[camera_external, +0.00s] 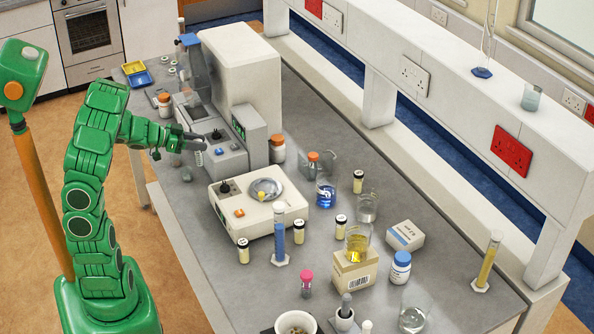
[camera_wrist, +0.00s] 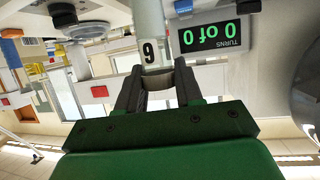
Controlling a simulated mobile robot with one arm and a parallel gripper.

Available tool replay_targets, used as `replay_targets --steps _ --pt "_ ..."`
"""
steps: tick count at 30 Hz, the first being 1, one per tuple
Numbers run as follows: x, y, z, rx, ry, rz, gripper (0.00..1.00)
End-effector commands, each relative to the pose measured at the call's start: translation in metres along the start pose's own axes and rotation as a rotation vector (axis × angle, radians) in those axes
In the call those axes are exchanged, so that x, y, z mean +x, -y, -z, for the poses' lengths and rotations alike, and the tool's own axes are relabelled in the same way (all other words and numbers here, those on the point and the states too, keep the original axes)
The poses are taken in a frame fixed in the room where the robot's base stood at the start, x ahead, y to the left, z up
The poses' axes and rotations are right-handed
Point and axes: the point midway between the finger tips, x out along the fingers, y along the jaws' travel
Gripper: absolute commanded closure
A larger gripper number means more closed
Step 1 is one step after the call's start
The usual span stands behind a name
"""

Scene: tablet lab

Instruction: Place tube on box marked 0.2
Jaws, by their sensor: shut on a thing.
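My gripper (camera_external: 192,137) is shut on a small pale tube (camera_external: 199,157), beside the front of the white machine with a green display. A small white box (camera_external: 405,236) with a blue edge and dark print lies at the right of the bench. A brown cardboard box (camera_external: 355,277) with a barcode carries a beaker of yellow liquid. I cannot read a 0.2 mark on either box.
The white machine (camera_external: 240,80) stands close to my gripper; its green display (camera_wrist: 208,35) shows in the wrist view. A balance (camera_external: 258,212), a blue-filled cylinder (camera_external: 279,235) and several vials stand between my gripper and the boxes. The bench's front left is clear.

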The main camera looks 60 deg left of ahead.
Motion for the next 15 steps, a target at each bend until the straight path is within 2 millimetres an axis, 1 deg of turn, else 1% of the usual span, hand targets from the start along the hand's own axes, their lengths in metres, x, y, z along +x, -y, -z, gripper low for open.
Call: replay_targets --steps 6,15 --pt "-0.016 0.000 0.038 0.008 0.001 0.005 0.94" --pt "-0.035 0.000 0.084 0.006 0.000 0.003 0.94"
